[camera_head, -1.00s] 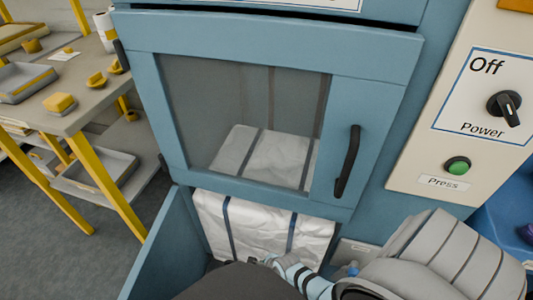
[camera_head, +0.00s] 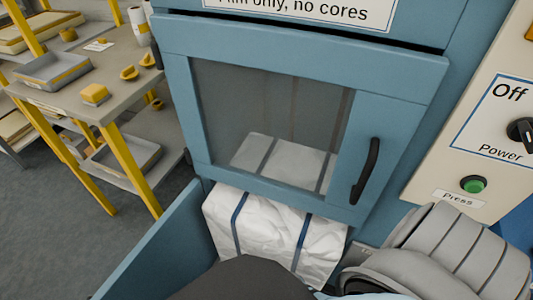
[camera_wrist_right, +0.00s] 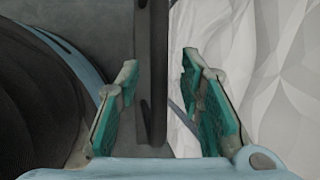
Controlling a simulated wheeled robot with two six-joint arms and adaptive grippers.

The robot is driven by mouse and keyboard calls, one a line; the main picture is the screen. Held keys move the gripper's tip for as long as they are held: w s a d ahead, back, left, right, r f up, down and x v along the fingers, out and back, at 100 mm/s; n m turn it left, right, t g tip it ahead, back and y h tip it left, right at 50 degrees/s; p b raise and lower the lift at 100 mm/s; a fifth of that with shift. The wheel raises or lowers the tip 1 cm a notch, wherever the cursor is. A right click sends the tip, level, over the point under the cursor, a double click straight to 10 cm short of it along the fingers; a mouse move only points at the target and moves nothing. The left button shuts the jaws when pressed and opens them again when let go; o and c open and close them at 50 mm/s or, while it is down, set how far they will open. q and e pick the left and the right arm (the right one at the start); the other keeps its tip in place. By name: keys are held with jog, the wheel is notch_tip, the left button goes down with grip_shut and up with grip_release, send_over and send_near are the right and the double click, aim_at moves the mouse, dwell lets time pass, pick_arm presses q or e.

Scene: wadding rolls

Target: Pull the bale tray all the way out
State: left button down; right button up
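The white wrapped bale (camera_head: 270,232) with dark blue straps shows below the upper door of the blue machine, sticking out of the lower opening. The bale tray under it is hidden in the head view by my own arm and body parts. In the right wrist view a dark bar (camera_wrist_right: 152,75), seemingly a handle, runs between the fingers of my right gripper (camera_wrist_right: 160,95). The fingers stand apart, with a gap to the right of the bar; firm contact is not visible. The white bale wrap (camera_wrist_right: 265,75) is just right of the gripper. My left gripper is out of view.
The windowed upper door (camera_head: 300,120) is shut, with a black handle (camera_head: 365,171). A blue panel (camera_head: 160,245) stands open at the left of the lower opening. A green button (camera_head: 473,184) is at right. A yellow-legged table (camera_head: 135,90) stands left; grey floor lies between.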

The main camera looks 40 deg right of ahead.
jog(key=shift+r, duration=0.1)
jog(key=v, duration=0.7)
jog(key=shift+r, duration=0.2)
jog(key=shift+s, duration=0.1)
